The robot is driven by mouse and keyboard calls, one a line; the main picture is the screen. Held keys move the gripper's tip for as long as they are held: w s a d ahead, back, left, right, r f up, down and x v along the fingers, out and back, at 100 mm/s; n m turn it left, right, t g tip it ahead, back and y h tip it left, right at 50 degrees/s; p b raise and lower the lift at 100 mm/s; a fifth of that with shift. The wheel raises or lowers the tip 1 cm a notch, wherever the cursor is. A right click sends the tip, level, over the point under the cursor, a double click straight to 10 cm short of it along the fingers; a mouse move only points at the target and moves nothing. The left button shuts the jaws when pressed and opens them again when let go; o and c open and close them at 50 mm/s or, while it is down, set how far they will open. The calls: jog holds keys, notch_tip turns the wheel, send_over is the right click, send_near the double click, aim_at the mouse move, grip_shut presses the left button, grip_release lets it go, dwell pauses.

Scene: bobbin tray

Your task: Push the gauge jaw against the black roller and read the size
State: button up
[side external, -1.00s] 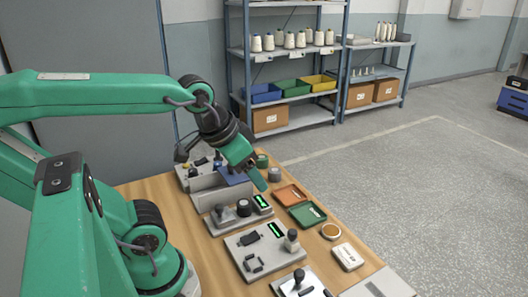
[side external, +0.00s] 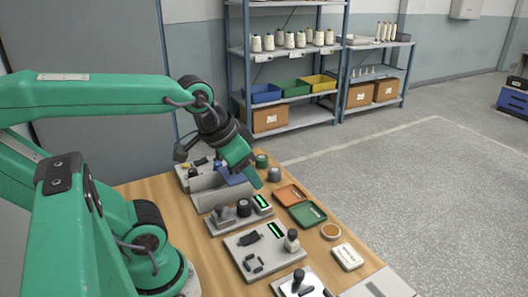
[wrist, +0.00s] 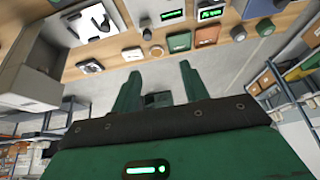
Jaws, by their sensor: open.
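The black roller (side external: 243,207) stands upright on a grey gauge plate (side external: 229,228) in the side external view. A grey jaw block with a knob (side external: 222,214) is on the same plate, to the left of the roller. A lit green readout (side external: 262,202) is at the plate's right end; its digits are too small to read. My gripper (side external: 254,180) is above and behind the plate, pointing down to the right, clear of roller and jaw. In the wrist view its two green fingers (wrist: 158,88) are apart with nothing held between them.
A second grey device (side external: 262,248) with a green display is in front of the gauge. An orange tray (side external: 290,195), a green tray (side external: 307,215) and a round tan-topped dish (side external: 330,231) stand to the right. A grey box (side external: 207,199) is behind the gauge.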

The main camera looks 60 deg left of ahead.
jog(key=a+f+m+g, duration=0.1)
jog(key=a+f+g, duration=0.2)
jog(key=a+f, duration=0.45)
jog(key=m+g, duration=0.2)
send_over(219, 206)
notch_tip(219, 206, down, 4)
jog(key=shift+r, duration=0.25)
jog(key=shift+f, duration=0.15)
jog(key=shift+f, duration=3.75)
jog(key=c, duration=0.7)
